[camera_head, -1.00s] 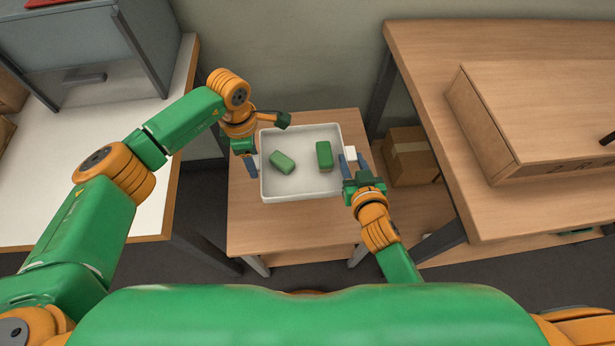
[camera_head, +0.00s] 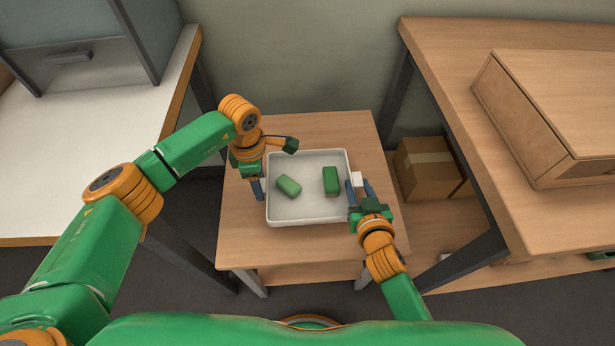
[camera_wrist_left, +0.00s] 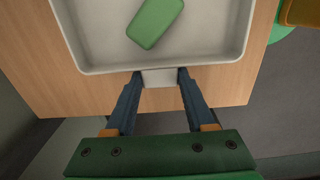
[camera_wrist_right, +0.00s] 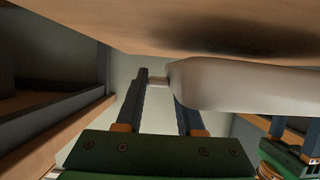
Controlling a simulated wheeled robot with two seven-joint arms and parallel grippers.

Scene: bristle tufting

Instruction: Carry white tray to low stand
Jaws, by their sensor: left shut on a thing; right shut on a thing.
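The white tray (camera_head: 310,219) is level above the low stand (camera_head: 243,240), a wooden table in the middle of the head view. Two green blocks lie in it, one on the left (camera_head: 288,186) and one on the right (camera_head: 330,181). My left gripper (camera_head: 258,188) is shut on the tray's left handle, which shows between the fingers in the left wrist view (camera_wrist_left: 158,78). My right gripper (camera_head: 360,188) is shut on the right handle (camera_head: 357,179). The right wrist view shows the tray's side (camera_wrist_right: 235,85) close to the wood and its dark shadow; whether they touch I cannot tell.
A white-topped table (camera_head: 80,150) with a grey cabinet stands on the left. A higher wooden table (camera_head: 440,60) with a wooden box (camera_head: 560,110) stands on the right. A cardboard box (camera_head: 425,165) sits on a low shelf. The stand's top is bare around the tray.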

